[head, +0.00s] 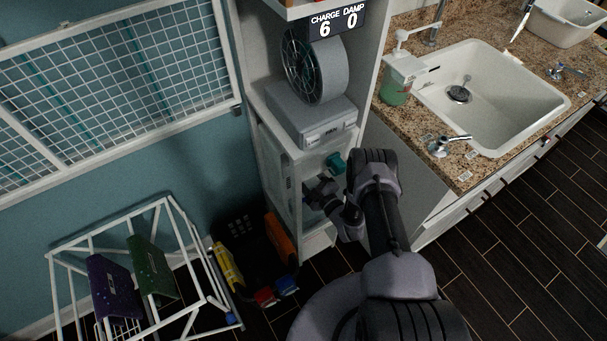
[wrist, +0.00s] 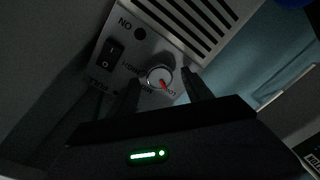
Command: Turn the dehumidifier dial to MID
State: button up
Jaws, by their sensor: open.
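The dehumidifier panel (wrist: 185,50) fills the upper middle of the wrist view. Its round, pale dial (wrist: 152,74) carries a red pointer angled toward the lower right of the picture. Small lettering surrounds the dial; I cannot read surely which mark the pointer meets. My gripper (wrist: 161,77) is open, with one dark finger on each side of the dial. I cannot tell whether either finger touches it. In the head view my gripper (head: 314,190) reaches into the lower cabinet compartment; the dial is hidden there.
A black rocker switch (wrist: 112,53) sits left of the dial, with vent slots above right. A dark crate (head: 240,262) and white rack (head: 60,262) stand left. The sink counter (head: 420,125) is right.

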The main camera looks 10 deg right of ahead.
jog(key=shift+w+a, duration=0.15)
jog(key=shift+w, duration=0.15)
jog(key=shift+c, duration=0.5)
grip_shut()
jog(key=m+p, duration=0.1)
jog(key=m, duration=1)
jog(key=shift+m+t, duration=0.4)
jog(key=shift+f+m, duration=0.1)
jog(key=shift+m, duration=0.2)
